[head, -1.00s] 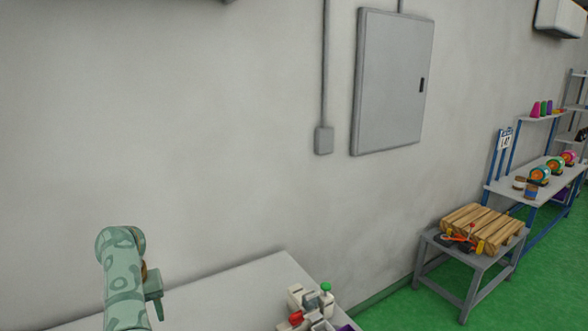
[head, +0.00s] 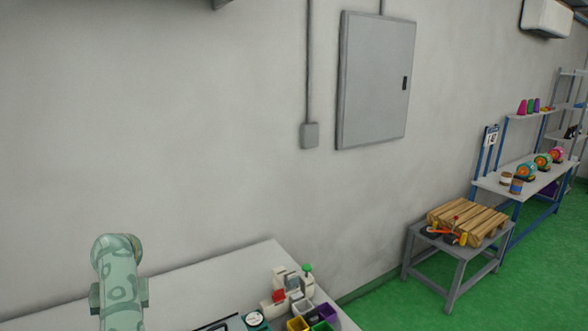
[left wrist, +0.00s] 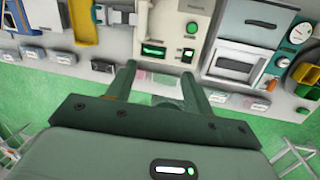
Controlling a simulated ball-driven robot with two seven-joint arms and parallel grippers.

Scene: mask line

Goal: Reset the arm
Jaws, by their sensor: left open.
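My left arm (head: 119,285) rises at the lower left of the head view, in front of the table (head: 190,290); its gripper does not show there. In the left wrist view my left gripper (left wrist: 160,75) is open, its two dark green fingers apart, with no object visible held between them. Beyond the fingers is a row of grey equipment with green lit displays (left wrist: 153,51). My right gripper is in neither view.
Coloured bins (head: 310,318) and small devices (head: 285,290) stand at the table's right end. A small grey table with a wooden pallet (head: 468,222) stands to the right, before a blue-legged bench (head: 530,178). A grey wall cabinet (head: 375,82) hangs behind. Green floor (head: 390,308) lies between the tables.

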